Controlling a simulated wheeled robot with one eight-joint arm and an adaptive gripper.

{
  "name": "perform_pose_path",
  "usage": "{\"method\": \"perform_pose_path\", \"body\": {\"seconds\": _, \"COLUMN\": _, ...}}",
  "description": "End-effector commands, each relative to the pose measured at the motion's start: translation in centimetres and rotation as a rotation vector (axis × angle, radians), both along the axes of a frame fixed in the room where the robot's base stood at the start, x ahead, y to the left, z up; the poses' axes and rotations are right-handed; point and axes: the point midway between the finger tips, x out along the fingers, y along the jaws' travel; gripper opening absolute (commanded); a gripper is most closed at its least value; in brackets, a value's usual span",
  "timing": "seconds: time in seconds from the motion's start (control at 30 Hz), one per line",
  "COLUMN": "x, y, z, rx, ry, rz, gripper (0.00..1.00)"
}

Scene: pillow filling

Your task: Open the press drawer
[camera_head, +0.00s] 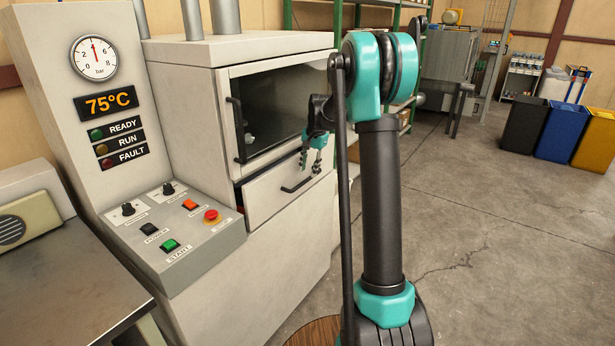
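The press drawer (270,198) is a pale front panel low on the press, below the dark-windowed door. A narrow dark gap shows along its left edge; how far it stands out is hard to tell. Its dark bar handle (297,186) runs across the front. My gripper (312,170) hangs with its fingers pointing down, just above the handle in the picture. The teal fingers look apart, with nothing seen between them. I cannot tell the depth between fingers and handle.
The control panel (185,255) with buttons and a red knob juts out left of the drawer. The press door (275,100) with its vertical handle is above. A metal table (60,290) stands at the left. Open concrete floor (490,250) lies to the right.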

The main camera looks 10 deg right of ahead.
Motion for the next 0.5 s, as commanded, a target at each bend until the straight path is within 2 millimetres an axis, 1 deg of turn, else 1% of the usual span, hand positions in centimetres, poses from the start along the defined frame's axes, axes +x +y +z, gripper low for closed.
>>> {"method": "perform_pose_path", "body": {"seconds": 0.03, "x": 0.1, "y": 0.1, "z": -0.9, "rx": 0.0, "ry": 0.0, "rz": 0.001, "gripper": 0.34}}
{"method": "perform_pose_path", "body": {"seconds": 0.1, "x": 0.3, "y": 0.3, "z": -1.9, "rx": 0.0, "ry": 0.0, "rz": 0.001, "gripper": 0.34}}
{"method": "perform_pose_path", "body": {"seconds": 0.2, "x": 0.4, "y": 0.4, "z": -2.9, "rx": 0.0, "ry": 0.0, "rz": 0.0, "gripper": 0.34}}
{"method": "perform_pose_path", "body": {"seconds": 0.33, "x": 0.5, "y": 0.5, "z": -3.6, "rx": 0.0, "ry": 0.0, "rz": 0.0, "gripper": 0.34}}
{"method": "perform_pose_path", "body": {"seconds": 0.5, "x": 0.5, "y": 0.5, "z": -3.8, "rx": 0.0, "ry": 0.0, "rz": 0.0, "gripper": 0.34}}
